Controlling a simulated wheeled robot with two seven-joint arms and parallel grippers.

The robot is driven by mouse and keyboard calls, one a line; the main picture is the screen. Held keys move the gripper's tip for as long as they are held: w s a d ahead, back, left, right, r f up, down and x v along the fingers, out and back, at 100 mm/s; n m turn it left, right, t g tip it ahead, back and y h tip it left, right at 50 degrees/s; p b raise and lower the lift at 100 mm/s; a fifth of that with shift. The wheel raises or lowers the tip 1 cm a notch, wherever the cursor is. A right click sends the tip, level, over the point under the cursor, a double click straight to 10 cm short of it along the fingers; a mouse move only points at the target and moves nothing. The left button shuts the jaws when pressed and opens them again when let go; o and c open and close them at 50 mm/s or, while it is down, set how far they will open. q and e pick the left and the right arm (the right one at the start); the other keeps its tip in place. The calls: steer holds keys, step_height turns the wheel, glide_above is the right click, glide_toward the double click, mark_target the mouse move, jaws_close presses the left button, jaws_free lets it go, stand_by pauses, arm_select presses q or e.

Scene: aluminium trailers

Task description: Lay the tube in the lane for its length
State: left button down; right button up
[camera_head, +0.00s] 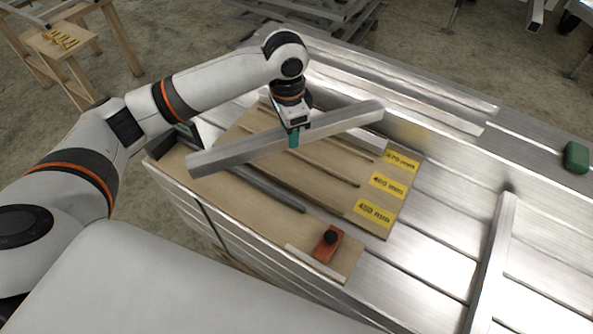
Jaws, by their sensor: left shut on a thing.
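My left gripper (293,135) is shut on a square aluminium tube (235,151), gripping it near its middle. The tube is held above a wooden board (325,186) and slants from lower left to upper right. The board has parallel lanes divided by thin strips. Yellow labels stand at the lanes' right ends: one ending in 70 mm (401,160), 400 mm (387,185) and 450 mm (374,212). The first digit of the far label is hard to read. The tube hides part of the far lanes. My right gripper is not in view.
A dark bar (261,189) lies along the board's near side. An orange block with a black knob (329,243) sits at the front corner. A green object (576,157) rests on the metal bed at far right. The bed right of the labels is mostly clear.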

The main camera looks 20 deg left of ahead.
arm_select(q)
steer(key=w+a+f+m+b, duration=0.2)
steer(key=w+f+m, duration=0.2)
steer(key=f, duration=0.1)
steer(key=m+b, duration=0.3)
steer(key=m, duration=0.4)
glide_above(284, 166)
step_height(284, 166, down, 7)
step_height(284, 166, down, 5)
steer(key=shift+w+f, duration=0.1)
steer(key=shift+w, duration=0.05)
steer(key=shift+f, duration=2.1)
steer(key=shift+b, duration=0.3)
steer(key=c, duration=1)
jaws_free()
steer(key=shift+f, duration=0.2)
steer(key=shift+o, duration=0.4)
steer(key=shift+r, duration=0.1)
